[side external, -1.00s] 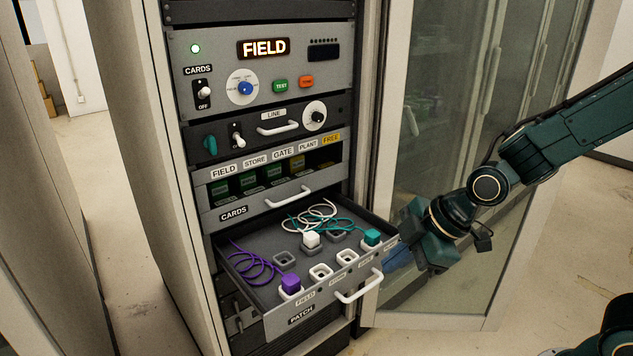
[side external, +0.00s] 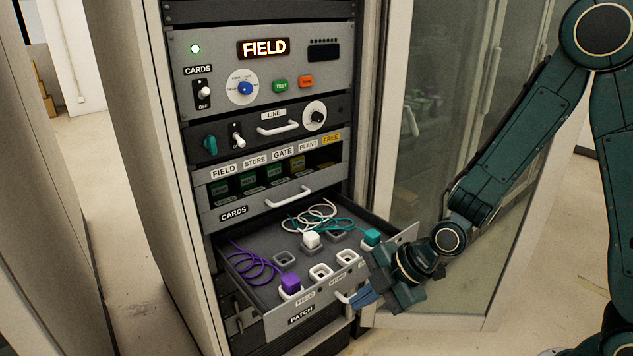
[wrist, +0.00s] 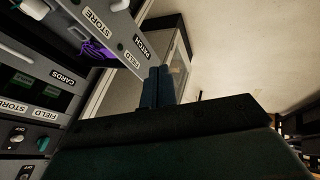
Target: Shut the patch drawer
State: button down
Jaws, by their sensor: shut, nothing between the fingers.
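The patch drawer (side external: 277,322) is pulled out of the rack at the bottom, labelled PATCH. It holds a purple plug (side external: 290,283), a white plug (side external: 311,239) and a teal plug (side external: 372,237) with coiled cords, beside several empty sockets. My gripper (side external: 362,299) is shut and empty in front of the drawer's front, at its white handle (side external: 342,297), which it mostly hides. I cannot tell whether the fingers touch it. In the wrist view, the shut fingers (wrist: 157,87) stand close to the drawer front (wrist: 124,40) and its PATCH label.
Above the drawer are the cards drawer (side external: 270,203), the line panel (side external: 265,130) and the top panel (side external: 220,60) with a lit FIELD display. An open glass door (side external: 440,190) stands at the right, behind my arm. Floor is free in front.

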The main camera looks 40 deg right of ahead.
aim_at(303, 316)
jog(key=shift+w+a+f, duration=0.6)
jog(key=shift+w+f, duration=0.7)
jog(key=shift+w, duration=0.15)
jog(key=shift+w+a+f, duration=0.65)
jog(key=shift+w+f, duration=0.65)
jog(key=shift+w, duration=0.1)
jog(key=shift+w+a+f, duration=0.6)
jog(key=shift+w+f, duration=0.7)
jog(key=shift+w, duration=0.15)
jog(key=shift+w, duration=0.2)
jog(key=w, duration=2.3)
jog(key=shift+w, duration=0.4)
jog(key=shift+s, duration=0.2)
jog(key=shift+s, duration=1.85)
jog(key=v, duration=1)
